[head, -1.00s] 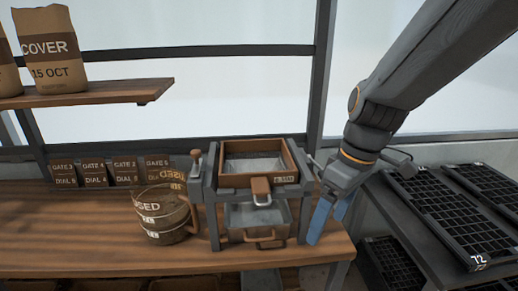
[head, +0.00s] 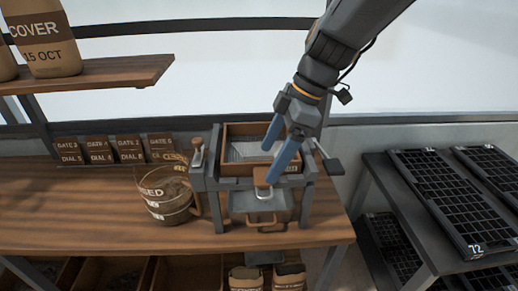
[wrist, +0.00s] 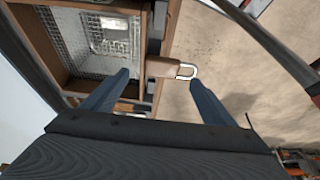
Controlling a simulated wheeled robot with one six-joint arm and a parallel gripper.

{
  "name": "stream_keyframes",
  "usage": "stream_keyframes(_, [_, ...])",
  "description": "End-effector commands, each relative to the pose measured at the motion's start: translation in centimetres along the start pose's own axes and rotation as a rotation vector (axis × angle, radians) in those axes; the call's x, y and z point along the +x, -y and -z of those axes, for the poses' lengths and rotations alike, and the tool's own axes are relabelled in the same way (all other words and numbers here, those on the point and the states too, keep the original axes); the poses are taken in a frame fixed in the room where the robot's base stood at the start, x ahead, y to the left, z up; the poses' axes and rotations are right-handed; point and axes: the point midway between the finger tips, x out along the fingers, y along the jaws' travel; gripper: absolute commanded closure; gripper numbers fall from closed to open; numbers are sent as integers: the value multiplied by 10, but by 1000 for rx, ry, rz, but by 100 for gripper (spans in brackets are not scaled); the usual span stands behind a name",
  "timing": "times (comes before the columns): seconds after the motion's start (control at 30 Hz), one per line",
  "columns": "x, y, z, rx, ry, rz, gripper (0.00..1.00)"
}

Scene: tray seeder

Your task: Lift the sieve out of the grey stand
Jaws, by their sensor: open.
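The sieve (head: 236,131), a wooden-framed box with a mesh bottom, sits in the top of the grey stand (head: 207,192) on the bench. Its brown handle (head: 262,177) sticks out at the front. In the wrist view the mesh (wrist: 72,43) and the handle (wrist: 163,68) with a pale metal loop at its end show clearly. My gripper (head: 272,166) is open at the front of the sieve. In the wrist view its blue fingers (wrist: 158,80) stand on either side of the handle, with a gap to each. The far right part of the sieve is hidden behind my gripper.
A clear bin (head: 245,208) sits low in the stand. Black trays (head: 440,200) lie on a rack at right. The bench's left front is clear.

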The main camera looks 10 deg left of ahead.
Motion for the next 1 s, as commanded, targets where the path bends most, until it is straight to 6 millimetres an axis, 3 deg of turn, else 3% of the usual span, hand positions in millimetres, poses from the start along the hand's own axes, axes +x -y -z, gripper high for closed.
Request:
stream_keyframes(0.27, [32, 0, 1, -1, 0, 4, 21])
stream_keyframes(0.57, [37, 0, 1, -4, 1, 1, 21])
stream_keyframes(0.87, [36, 0, 1, -4, 1, 1, 70])
stream_keyframes(1.0, [36, -1, 1, -4, 1, 1, 71])
